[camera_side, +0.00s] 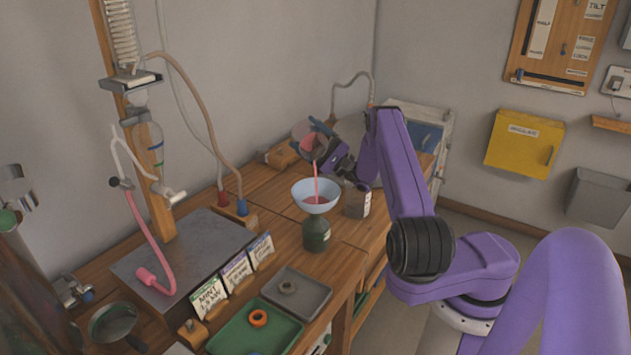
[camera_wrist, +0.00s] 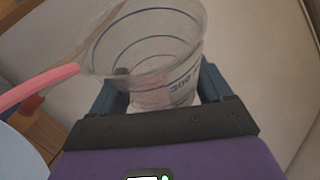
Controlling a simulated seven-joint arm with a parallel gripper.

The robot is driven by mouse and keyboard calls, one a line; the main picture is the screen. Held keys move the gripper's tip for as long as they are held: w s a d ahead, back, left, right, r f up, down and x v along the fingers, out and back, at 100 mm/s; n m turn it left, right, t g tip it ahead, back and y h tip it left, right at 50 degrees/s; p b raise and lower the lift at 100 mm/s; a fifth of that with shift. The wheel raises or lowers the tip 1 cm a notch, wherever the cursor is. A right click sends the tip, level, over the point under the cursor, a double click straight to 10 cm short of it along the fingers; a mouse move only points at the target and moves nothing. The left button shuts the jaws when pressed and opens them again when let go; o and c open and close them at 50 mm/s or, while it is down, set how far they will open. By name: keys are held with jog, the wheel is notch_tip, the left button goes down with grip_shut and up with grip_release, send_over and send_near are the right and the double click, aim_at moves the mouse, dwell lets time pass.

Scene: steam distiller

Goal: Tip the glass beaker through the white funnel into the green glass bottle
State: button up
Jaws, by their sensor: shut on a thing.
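The glass beaker (camera_side: 310,146) is tilted to the left above the white funnel (camera_side: 318,190). A stream of pink liquid runs from its lip down into the funnel, where some pink liquid shows. The funnel sits in the mouth of the green glass bottle (camera_side: 316,236), which stands upright on the bench. My gripper (camera_side: 328,143) is shut on the beaker from the right. In the wrist view the beaker (camera_wrist: 150,50) has blue marks, and pink liquid leaves its lip at the left. The funnel's rim (camera_wrist: 20,155) shows at the lower left there.
A jar with a label (camera_side: 357,201) stands just right of the funnel. A green tray (camera_side: 253,330), a grey tray (camera_side: 296,291) and seed packets (camera_side: 236,271) are in front. Distiller glassware and tubing (camera_side: 145,165) stand at the left.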

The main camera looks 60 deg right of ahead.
jog(key=shift+n, duration=0.4)
jog(key=shift+d+r+m+h, duration=0.15)
jog(key=shift+m+h, duration=0.35)
jog(key=shift+m, duration=0.3)
jog(key=shift+w+m+h, duration=0.15)
jog(key=shift+m+h, duration=0.25)
jog(key=shift+m, duration=0.3)
jog(key=shift+w+d+f+m+h+p, duration=0.2)
jog(key=shift+w+d+m+h+p, duration=0.15)
jog(key=shift+m+h+p, duration=0.2)
jog(key=shift+w+d+f+m+g+h, duration=0.15)
jog(key=shift+w+f+m+g+h, duration=0.05)
jog(key=shift+w+m+g+h, duration=0.2)
jog(key=shift+d, duration=0.1)
